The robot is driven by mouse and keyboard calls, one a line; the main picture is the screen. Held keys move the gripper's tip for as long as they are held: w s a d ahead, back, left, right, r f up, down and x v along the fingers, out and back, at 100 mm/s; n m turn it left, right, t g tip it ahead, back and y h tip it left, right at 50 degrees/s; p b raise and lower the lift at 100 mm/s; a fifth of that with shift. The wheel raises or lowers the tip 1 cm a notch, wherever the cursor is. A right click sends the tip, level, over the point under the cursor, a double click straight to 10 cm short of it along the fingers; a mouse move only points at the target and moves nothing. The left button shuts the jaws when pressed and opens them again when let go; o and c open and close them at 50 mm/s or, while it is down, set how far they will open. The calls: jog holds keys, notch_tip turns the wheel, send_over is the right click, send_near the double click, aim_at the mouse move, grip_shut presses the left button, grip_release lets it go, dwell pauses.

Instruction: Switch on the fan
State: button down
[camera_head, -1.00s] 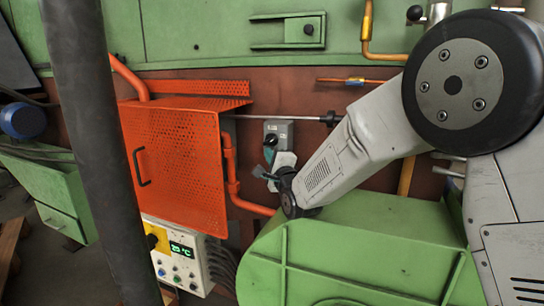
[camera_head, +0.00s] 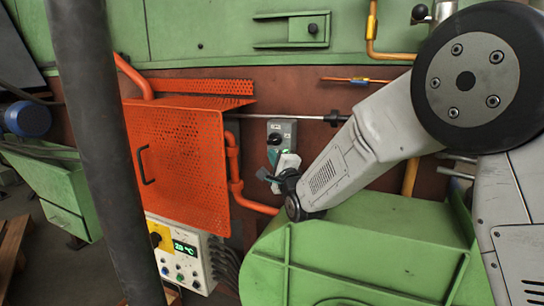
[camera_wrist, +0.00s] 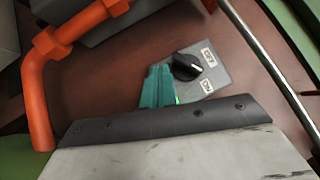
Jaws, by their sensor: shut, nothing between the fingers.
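The fan switch is a grey box (camera_head: 286,127) on the rust-red wall, right of the orange mesh guard. It has a black rotary knob (camera_head: 274,139), also in the wrist view (camera_wrist: 187,66), where OFF and ON labels sit beside it. The knob's white mark points roughly between the labels; its exact setting is unclear. My gripper (camera_head: 273,157) is at the box's lower part, just below the knob. In the wrist view its teal fingers (camera_wrist: 157,87) are shut and empty, left of the knob; contact is unclear. A small bright green spot shows beside them, partly hidden.
The orange mesh guard (camera_head: 180,165) and an orange pipe (camera_head: 235,175) are close on the left. A green housing (camera_head: 360,245) lies under my arm. A thin metal rod (camera_head: 285,118) crosses near the switch. A control panel (camera_head: 180,255) with a temperature display is lower left.

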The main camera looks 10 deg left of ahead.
jog(key=v, duration=0.6)
